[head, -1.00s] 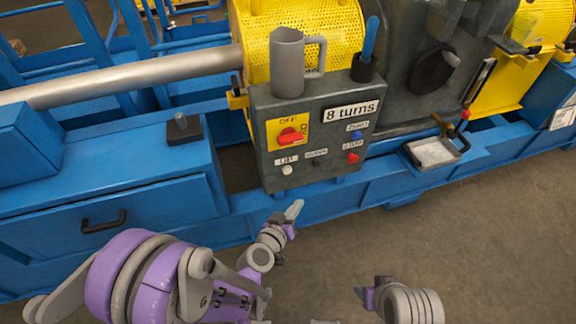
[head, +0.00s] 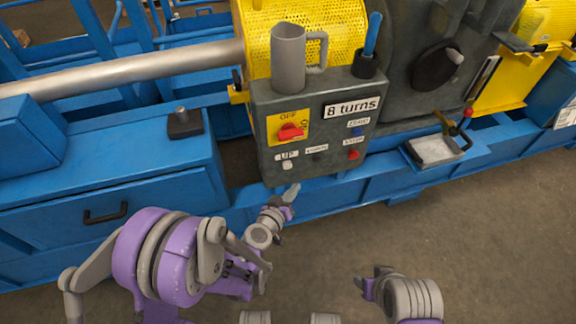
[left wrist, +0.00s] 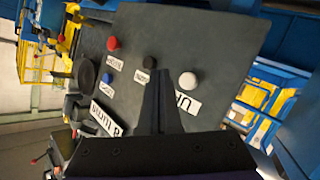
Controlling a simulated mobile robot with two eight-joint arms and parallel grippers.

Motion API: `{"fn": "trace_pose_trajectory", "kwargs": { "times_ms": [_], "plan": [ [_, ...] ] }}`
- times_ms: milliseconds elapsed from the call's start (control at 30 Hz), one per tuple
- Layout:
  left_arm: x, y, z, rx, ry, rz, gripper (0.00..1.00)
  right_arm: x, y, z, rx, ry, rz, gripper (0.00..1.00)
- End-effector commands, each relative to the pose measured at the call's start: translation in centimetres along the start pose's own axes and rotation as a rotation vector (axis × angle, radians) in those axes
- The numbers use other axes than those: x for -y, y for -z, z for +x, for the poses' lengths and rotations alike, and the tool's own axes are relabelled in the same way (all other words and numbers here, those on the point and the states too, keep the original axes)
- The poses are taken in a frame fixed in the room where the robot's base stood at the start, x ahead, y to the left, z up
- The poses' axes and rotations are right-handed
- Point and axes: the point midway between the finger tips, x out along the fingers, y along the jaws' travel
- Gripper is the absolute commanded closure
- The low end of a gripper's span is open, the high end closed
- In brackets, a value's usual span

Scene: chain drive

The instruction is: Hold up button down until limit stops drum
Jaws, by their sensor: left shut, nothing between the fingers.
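The grey control box (head: 265,120) has a white UP button (head: 287,165) at its lower left, which also shows in the left wrist view (left wrist: 188,80). A dark button (head: 320,156) and a red STOP button (head: 353,154) sit to its right, with a blue button (head: 357,132) above. A red switch (head: 291,132) sits on a yellow plate. The box carries an "8 turns" label (head: 352,107). My left gripper (head: 293,190) is shut and empty, below and in front of the UP button and apart from it. My right gripper (head: 369,280) is low at right; its fingers are unclear.
A grey mug (head: 288,60) and a dark cup (head: 365,65) with a blue-handled tool stand on the box. The yellow perforated drum guard (head: 345,30) is behind. A tray (head: 435,150) lies right on the blue frame. The floor in front is clear.

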Motion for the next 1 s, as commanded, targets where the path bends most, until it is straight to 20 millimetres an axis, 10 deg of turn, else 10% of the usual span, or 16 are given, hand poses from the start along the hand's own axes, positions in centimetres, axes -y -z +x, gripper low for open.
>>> {"fn": "trace_pose_trajectory", "kwargs": {
  "times_ms": [1000],
  "plan": [
    [2.6, 2.6, 3.6, 0.0, -0.001, 0.0, 1.0, 0.0, 0.3, -1.2, -0.003, 0.0, 0.0, 0.47]
  ]
}}
